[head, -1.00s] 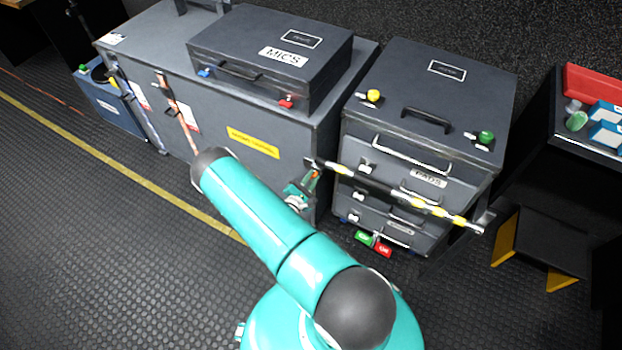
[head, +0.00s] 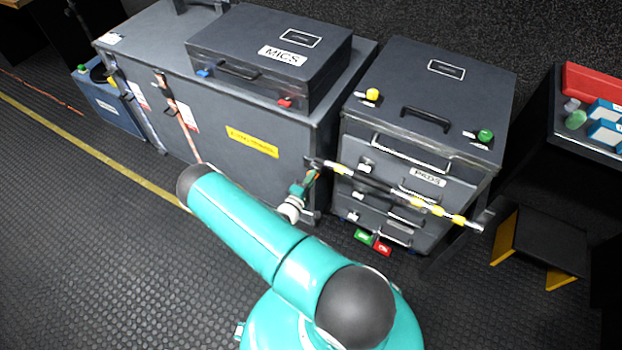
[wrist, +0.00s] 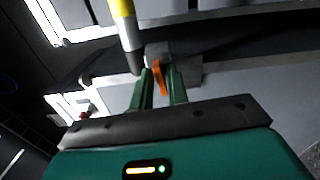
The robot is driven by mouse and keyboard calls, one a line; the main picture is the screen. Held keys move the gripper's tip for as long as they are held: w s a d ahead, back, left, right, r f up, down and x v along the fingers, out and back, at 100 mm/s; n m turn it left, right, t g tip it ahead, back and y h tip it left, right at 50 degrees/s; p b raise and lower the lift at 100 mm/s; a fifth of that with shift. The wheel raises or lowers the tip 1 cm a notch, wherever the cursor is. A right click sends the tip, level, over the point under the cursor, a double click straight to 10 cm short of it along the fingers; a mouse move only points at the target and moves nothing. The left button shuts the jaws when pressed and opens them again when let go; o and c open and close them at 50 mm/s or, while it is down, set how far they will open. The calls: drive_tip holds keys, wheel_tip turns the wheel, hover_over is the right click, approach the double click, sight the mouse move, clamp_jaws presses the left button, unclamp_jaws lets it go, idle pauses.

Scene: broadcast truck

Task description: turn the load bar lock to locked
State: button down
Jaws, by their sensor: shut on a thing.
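The load bar (head: 437,209), striped black, yellow and white, runs across the front of the drawer case. Its left end sits near the corner of the large grey case, and it also shows in the wrist view (wrist: 124,10). The load bar lock shows as an orange lever (wrist: 161,82) by a grey block at the bar's dark end. My gripper (wrist: 157,76) has its two green fingers shut on this lever, one on each side. In the head view my gripper (head: 314,176) is small at the bar's left end, and the lever is hard to make out there.
The drawer case (head: 470,80) stands behind the bar. Left of it is the large grey case (head: 215,110) with the MICS case (head: 245,50) on top. A green tag (head: 362,236) and a red tag (head: 383,248) hang low below the bar. Open floor lies at the left.

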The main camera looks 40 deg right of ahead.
drive_tip(key=shift+a+m, duration=0.1)
drive_tip(key=shift+m, duration=0.4)
drive_tip(key=c, duration=1.6)
unclamp_jaws()
drive_tip(key=shift+o, duration=0.2)
drive_tip(key=v, duration=1.3)
drive_tip(key=shift+a, duration=0.4)
drive_tip(key=shift+r, duration=0.1)
